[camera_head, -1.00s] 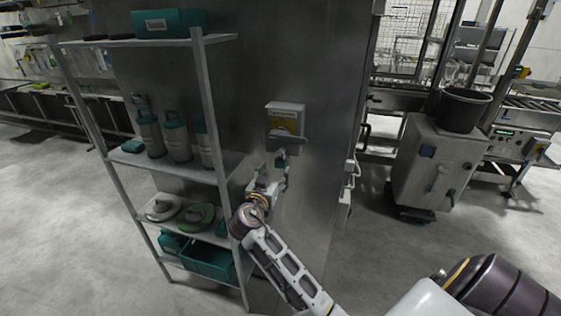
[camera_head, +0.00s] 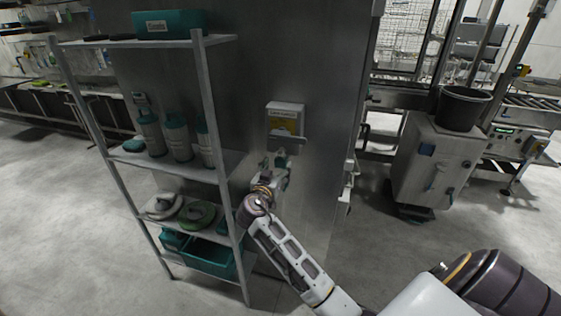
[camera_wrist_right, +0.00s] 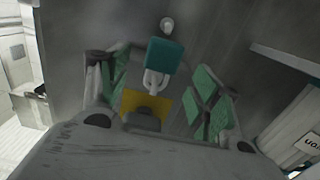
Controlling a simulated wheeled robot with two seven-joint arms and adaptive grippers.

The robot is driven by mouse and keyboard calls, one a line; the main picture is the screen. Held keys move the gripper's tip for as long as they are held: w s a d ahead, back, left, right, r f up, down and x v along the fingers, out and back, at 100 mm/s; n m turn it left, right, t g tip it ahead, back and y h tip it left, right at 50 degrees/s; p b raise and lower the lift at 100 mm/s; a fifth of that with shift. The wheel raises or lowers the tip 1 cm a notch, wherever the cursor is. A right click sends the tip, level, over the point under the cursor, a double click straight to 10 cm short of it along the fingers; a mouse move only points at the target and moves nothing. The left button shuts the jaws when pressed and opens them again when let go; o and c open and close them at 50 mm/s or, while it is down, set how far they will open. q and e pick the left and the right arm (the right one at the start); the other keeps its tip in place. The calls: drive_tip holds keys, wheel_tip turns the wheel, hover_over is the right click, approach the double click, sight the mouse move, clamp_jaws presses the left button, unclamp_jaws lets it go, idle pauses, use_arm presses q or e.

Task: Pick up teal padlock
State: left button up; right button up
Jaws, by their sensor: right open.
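The teal padlock (camera_wrist_right: 163,55) shows in the right wrist view as a square teal body with a pale shackle, in front of the grey wall panel. The shackle reaches toward a box with a yellow label (camera_wrist_right: 150,105). My right gripper (camera_wrist_right: 158,86) is open, its green-padded fingers on either side of the padlock's shackle side, with visible gaps. In the head view my right gripper (camera_head: 273,163) is just below the wall box (camera_head: 285,119); the padlock cannot be clearly told from the finger pads there. My left gripper is not in view.
A metal shelf rack (camera_head: 202,110) with teal-topped bottles (camera_head: 176,137) and a teal bin (camera_head: 208,258) stands close left of my right gripper. A grey cabinet (camera_head: 432,165) carrying a black bucket (camera_head: 463,108) stands at right. Floor between is clear.

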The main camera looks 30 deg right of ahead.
sight(280, 161)
drive_tip(key=shift+p+x, duration=0.55)
drive_tip(key=shift+x, duration=1.1)
drive_tip(key=shift+a, duration=0.1)
drive_tip(key=c, duration=1.1)
drive_tip(key=shift+c, duration=0.2)
drive_tip(key=shift+r, duration=0.1)
drive_tip(key=shift+a+r+b, duration=0.1)
drive_tip(key=shift+r+b, duration=0.4)
drive_tip(key=shift+r, duration=0.1)
drive_tip(key=f+b+v, duration=0.1)
drive_tip(key=b+v, duration=0.4)
drive_tip(key=v, duration=1.2)
drive_tip(key=shift+s+a, duration=0.3)
